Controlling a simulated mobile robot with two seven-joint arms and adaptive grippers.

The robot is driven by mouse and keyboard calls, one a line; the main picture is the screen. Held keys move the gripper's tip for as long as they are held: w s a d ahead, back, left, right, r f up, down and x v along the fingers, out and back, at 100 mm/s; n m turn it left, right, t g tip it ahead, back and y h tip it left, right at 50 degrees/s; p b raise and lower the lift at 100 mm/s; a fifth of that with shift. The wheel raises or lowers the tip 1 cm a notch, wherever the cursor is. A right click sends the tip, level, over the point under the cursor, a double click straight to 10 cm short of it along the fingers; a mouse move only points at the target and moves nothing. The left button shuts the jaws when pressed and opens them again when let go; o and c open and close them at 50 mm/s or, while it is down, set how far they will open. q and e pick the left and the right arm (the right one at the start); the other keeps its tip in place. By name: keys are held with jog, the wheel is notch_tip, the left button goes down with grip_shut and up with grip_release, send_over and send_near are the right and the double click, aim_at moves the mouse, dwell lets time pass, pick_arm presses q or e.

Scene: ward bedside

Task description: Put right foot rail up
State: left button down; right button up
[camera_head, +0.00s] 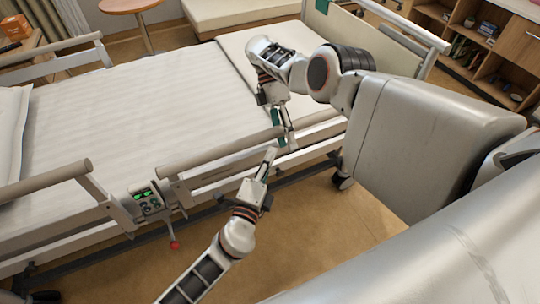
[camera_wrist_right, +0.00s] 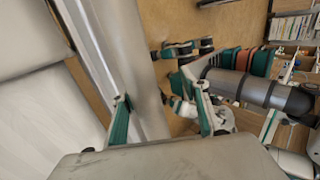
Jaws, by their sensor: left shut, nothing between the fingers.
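The right foot rail (camera_head: 215,154) is a beige bar along the bed's near side, on a slanted metal post at its left end. Its bar stands above the lower side rails; I cannot tell whether it is fully raised. My right gripper (camera_head: 279,128) is at the bar's right end, with one teal finger on each side of it. In the right wrist view the teal fingers (camera_wrist_right: 163,108) are apart, and a pale bar (camera_wrist_right: 141,60) runs between them; contact is unclear. My left gripper (camera_head: 269,162) is shut and empty, just below the bar beside the bed.
A control panel (camera_head: 150,202) with green lights and a lever with a red knob (camera_head: 175,245) are at the bed's near side. The head rail (camera_head: 45,186) is at left. The footboard (camera_head: 385,38) and shelves (camera_head: 480,40) are beyond. Open floor lies in front.

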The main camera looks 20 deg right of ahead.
jog(key=shift+w+d+r, duration=0.1)
jog(key=shift+w+r, duration=0.05)
jog(key=shift+r, duration=0.1)
